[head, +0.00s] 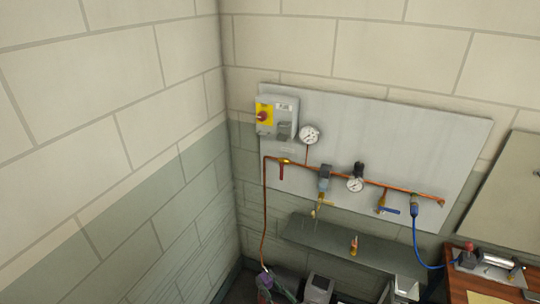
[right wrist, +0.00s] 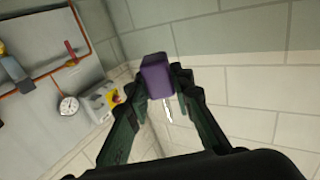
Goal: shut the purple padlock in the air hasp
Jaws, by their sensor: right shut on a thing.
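The purple padlock (right wrist: 157,75) is between the fingertips of my right gripper (right wrist: 160,82), which is shut on it. A thin pale metal piece, like a key, hangs from its underside in the right wrist view. Its shackle is not clearly visible. In the head view the padlock (head: 264,281) shows small at the bottom edge, below the wall panel and apart from it. Copper pipework with valves crosses the panel (head: 430,140). I cannot tell which fitting is the air hasp; a small brass-coloured piece (head: 317,208) hangs below the blue-grey filter unit. My left gripper is not in view.
A grey box with a red-and-yellow switch (head: 264,115) and a round gauge (head: 309,135) are on the panel. A dark shelf (head: 330,240) juts out below, with an orange item (head: 354,246) on it. A wooden bench (head: 490,285) stands at right. Block walls meet at the left.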

